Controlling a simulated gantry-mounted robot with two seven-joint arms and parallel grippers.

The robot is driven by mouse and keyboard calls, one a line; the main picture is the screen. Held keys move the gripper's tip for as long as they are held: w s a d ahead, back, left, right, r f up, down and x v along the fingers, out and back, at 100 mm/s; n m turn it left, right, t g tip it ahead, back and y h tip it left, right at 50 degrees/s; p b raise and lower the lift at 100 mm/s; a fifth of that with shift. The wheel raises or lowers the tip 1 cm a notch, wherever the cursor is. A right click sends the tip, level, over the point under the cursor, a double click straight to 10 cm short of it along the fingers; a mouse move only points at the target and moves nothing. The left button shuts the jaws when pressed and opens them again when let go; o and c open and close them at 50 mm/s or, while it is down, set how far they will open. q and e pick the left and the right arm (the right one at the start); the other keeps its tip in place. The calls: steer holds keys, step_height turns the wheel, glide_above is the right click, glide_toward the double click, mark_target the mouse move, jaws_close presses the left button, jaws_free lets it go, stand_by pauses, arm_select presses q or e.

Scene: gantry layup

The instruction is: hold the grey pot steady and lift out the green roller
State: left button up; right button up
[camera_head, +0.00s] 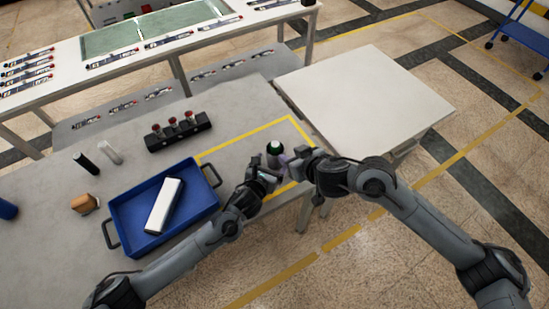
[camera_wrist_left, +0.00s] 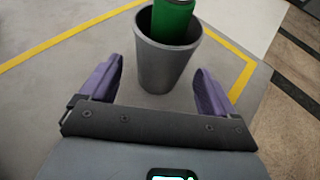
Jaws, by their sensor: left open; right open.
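The grey pot (camera_head: 273,161) stands upright near the table's right corner, inside the yellow floor-tape outline on the tabletop. The green roller (camera_head: 274,147) stands in it, its upper part above the rim. In the left wrist view the pot (camera_wrist_left: 167,65) is just ahead of my left gripper (camera_wrist_left: 157,72), whose open purple fingers flank it with gaps on both sides; the roller (camera_wrist_left: 173,18) shows at the top edge. In the head view my left gripper (camera_head: 268,176) is at the pot's near side. My right gripper (camera_head: 291,160) is open close to the pot's right; its fingertips are partly hidden.
A blue tray (camera_head: 117,213) with a white block (camera_head: 164,205) lies left of my left arm. A black holder (camera_head: 178,133) with red-topped parts stands behind. A pale square table (camera_head: 365,95) adjoins at right. Black and white cylinders stand at the left.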

mark_target(272, 163)
arm_select(q)
steer(key=shift+x, duration=2.05)
steer(key=c, duration=1)
steer(key=shift+c, duration=0.2)
arm_select(e)
steer(key=o, duration=0.4)
